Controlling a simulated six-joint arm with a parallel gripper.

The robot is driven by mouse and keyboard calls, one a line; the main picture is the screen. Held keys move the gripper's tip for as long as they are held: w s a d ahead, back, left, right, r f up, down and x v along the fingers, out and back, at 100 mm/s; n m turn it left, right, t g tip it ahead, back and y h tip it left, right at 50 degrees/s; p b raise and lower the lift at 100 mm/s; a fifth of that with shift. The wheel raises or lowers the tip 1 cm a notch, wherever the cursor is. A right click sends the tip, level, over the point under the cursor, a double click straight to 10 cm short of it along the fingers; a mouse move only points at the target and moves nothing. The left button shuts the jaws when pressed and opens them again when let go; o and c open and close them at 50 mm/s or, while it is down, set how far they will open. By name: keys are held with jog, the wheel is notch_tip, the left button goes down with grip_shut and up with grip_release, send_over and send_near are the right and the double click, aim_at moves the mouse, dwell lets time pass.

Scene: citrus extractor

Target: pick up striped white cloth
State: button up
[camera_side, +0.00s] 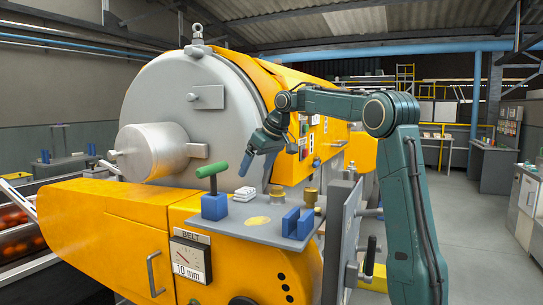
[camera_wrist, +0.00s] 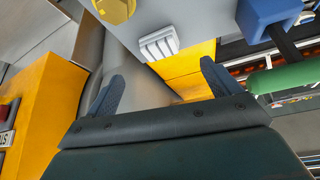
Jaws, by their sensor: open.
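The striped white cloth (camera_side: 244,194) is a small, pale folded stack with grooves. It lies on the grey shelf (camera_side: 236,229) in front of the big steel drum. In the wrist view the cloth (camera_wrist: 158,44) shows beyond my fingertips, in line with the gap between them. My gripper (camera_side: 257,168) is open and empty, pointing down above and slightly right of the cloth in the side view, clear of it. In the wrist view both blue fingers of my gripper (camera_wrist: 161,80) stand wide apart.
A blue block with a green handle (camera_side: 214,201) stands left of the cloth. The steel drum (camera_side: 185,110) rises behind.

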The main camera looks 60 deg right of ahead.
aim_at(245, 190)
jog(key=shift+x, duration=1.65)
jog(key=shift+f, duration=0.1)
jog(key=shift+x, duration=2.55)
jog(key=shift+a, duration=0.1)
jog(key=shift+c, duration=0.2)
jog(key=c, duration=1)
